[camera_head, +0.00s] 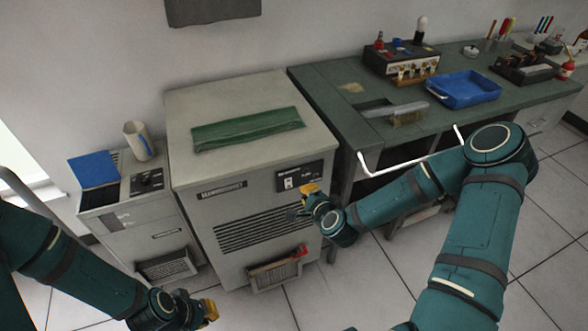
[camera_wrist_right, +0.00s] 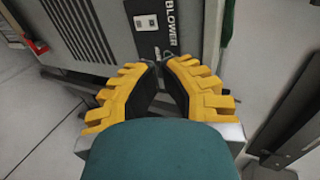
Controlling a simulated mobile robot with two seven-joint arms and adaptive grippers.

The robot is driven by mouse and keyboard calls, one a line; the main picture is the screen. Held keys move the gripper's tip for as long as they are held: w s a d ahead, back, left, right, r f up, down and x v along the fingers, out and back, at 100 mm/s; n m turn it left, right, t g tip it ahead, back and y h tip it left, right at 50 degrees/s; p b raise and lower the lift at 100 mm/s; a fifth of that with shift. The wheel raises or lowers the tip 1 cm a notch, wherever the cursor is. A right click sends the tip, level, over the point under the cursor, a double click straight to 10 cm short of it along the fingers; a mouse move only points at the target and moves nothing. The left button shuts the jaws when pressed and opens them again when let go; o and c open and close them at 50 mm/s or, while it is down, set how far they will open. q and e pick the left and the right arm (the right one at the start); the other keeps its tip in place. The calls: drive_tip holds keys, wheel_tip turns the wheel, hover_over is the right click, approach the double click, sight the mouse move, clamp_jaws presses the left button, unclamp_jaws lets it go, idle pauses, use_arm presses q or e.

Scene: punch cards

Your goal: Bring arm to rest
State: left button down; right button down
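My right gripper (camera_head: 308,190) has yellow fingers and is in front of the upper right front of the large grey cabinet (camera_head: 185,170), near its switch panel (camera_head: 300,178). In the right wrist view my right gripper (camera_wrist_right: 160,68) points at the panel marked BLOWER (camera_wrist_right: 150,35). A narrow gap shows between its fingertips, and nothing is held. My left gripper (camera_head: 210,310) is low at the bottom of the head view, above the floor and in front of the cabinet. Its yellow fingertips are small there, and its opening cannot be made out.
A green bundle (camera_head: 248,130) lies on the cabinet. A smaller unit (camera_head: 120,208) with a mug (camera_head: 139,141) and a blue card (camera_head: 94,169) stands left. A green workbench (camera_head: 325,98) with a blue tray (camera_head: 463,90) and a white rail (camera_head: 395,167) is right. The tiled floor ahead is clear.

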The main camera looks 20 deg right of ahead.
drive_tip(key=shift+a, duration=0.1)
drive_tip(key=s+a+f+n+g+y, duration=0.4)
drive_tip(key=s+a+f+n+g, duration=0.2)
drive_tip(key=s+a+n, duration=0.45)
drive_tip(key=s+a+f+n+g, duration=0.3)
drive_tip(key=s+n+g, duration=0.2)
drive_tip(key=s, duration=0.4)
drive_tip(key=shift+a+n+g, duration=0.3)
drive_tip(key=shift+n, duration=0.05)
